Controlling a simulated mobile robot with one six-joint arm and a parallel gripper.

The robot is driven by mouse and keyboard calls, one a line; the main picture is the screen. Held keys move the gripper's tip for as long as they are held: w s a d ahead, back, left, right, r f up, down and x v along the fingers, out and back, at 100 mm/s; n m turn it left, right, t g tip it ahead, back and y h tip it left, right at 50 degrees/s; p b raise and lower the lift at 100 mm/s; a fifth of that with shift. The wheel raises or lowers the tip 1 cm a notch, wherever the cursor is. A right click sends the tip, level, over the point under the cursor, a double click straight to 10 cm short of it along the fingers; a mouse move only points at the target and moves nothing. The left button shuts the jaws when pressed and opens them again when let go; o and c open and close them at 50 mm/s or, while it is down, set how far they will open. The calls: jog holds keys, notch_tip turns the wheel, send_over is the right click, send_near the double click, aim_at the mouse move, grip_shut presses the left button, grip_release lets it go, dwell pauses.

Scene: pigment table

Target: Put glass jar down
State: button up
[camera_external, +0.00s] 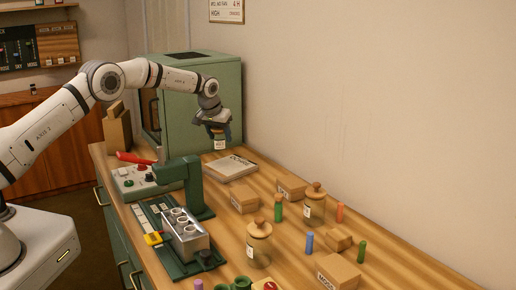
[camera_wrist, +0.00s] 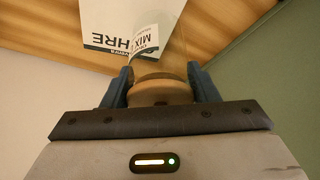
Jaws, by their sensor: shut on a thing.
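My gripper (camera_external: 219,128) is shut on a glass jar, seen in the external view just below the jaws as a pale label (camera_external: 219,144). In the wrist view the two blue fingers (camera_wrist: 161,85) clasp the jar's round wooden lid, and the clear glass jar (camera_wrist: 172,42) extends beyond them over a white printed paper. The jar hangs above the table's back part, in front of the green cabinet. Whether the jar touches anything is hard to tell.
A green cabinet (camera_external: 195,100) stands behind the gripper. A green press (camera_external: 185,185) with a metal cup block (camera_external: 185,235) stands to the front left. Two lidded jars (camera_external: 259,247) (camera_external: 314,207), small boxes (camera_external: 338,271) and coloured sticks stand at the right. The wooden table (camera_external: 400,262) is clear at far right.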

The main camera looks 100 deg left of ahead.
aim_at(220, 143)
jog(key=shift+f, duration=1.65)
jog(key=shift+f, duration=0.2)
jog(key=o, duration=1.1)
jog(key=shift+r, duration=0.15)
jog(key=b+v, duration=0.2)
jog(key=v, duration=1)
jog(key=shift+a+r, duration=0.1)
